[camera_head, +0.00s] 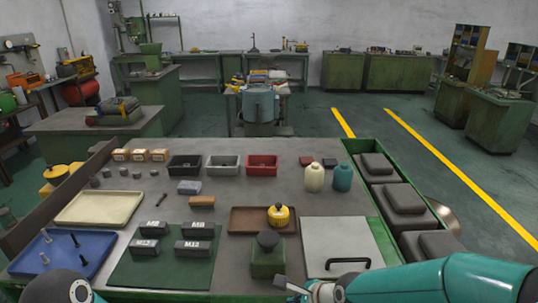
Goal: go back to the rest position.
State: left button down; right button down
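My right arm, teal, comes in from the lower right along the bench's front edge. Its grey end (308,291) is at the bottom edge, just left of the black handle on the pale panel. It is small and cut off by the frame, so I cannot tell if the gripper is open or shut. A dark rounded part, probably of my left arm, shows at the bottom left corner. No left gripper fingers are in view. Nothing is seen held.
The bench holds a blue tray (29,257) with bolts, a cream tray (100,207), a green mat (160,270) with labelled blocks, a brown tray (245,220) with a yellow can, a green block with a dark knob (268,255) and a pale panel (340,235). Bins (262,167) stand behind.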

jog(key=s+d+f+n+g, duration=0.2)
jog(key=s+d+f+n, duration=0.1)
jog(key=s+f+n, duration=0.6)
jog(key=s+d+f+n+g, duration=0.2)
jog(key=s+d+f+n, duration=0.1)
jog(key=s+f+n, duration=0.6)
notch_tip(320, 180, down, 4)
jog(key=shift+s+d+f+g+h, duration=0.2)
jog(key=shift+s+g+h, duration=0.1)
jog(key=shift+s, duration=0.8)
